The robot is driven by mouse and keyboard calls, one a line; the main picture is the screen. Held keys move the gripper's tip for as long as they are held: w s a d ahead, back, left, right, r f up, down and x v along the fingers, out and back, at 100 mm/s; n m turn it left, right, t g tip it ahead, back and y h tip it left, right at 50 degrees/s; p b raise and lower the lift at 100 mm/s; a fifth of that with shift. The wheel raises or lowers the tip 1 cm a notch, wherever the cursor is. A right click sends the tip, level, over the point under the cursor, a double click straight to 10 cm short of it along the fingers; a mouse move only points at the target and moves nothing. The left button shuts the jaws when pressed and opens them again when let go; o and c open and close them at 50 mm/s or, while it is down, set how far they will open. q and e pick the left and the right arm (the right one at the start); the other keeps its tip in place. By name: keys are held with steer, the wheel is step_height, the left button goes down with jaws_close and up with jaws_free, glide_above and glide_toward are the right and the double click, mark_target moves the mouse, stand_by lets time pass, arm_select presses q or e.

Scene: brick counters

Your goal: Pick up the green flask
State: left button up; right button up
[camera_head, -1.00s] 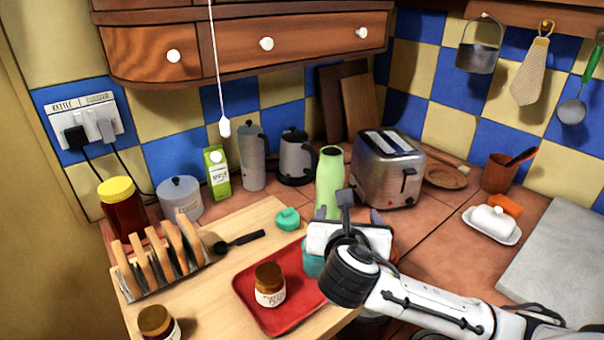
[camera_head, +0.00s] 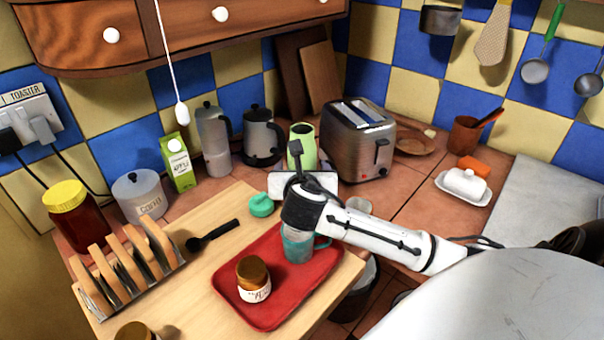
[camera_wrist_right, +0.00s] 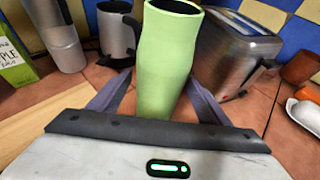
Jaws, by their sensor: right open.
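The green flask (camera_head: 303,143) stands upright on the tiled counter, just left of the toaster. Its lower part is hidden behind my right gripper in the head view. The flask (camera_wrist_right: 166,60) fills the middle of the right wrist view, and its open dark top shows. My right gripper (camera_wrist_right: 158,95) is open, with one finger on each side of the flask's lower body. I cannot tell whether the fingers touch it. A teal lid (camera_head: 262,205) lies on the wooden board. My left gripper is not in view.
A steel toaster (camera_head: 357,140) stands close on the right of the flask. A dark kettle (camera_head: 262,137) and a moka pot (camera_head: 214,140) stand to its left. A red tray (camera_head: 270,299) with a teal mug (camera_head: 298,246) and jar lies in front.

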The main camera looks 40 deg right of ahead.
steer(key=shift+w+d+f, duration=0.2)
steer(key=shift+w+d, duration=0.15)
steer(key=shift+w, duration=0.05)
steer(key=c, duration=1.4)
steer(key=shift+r, duration=0.1)
steer(key=shift+c, duration=0.7)
steer(key=shift+r, duration=0.1)
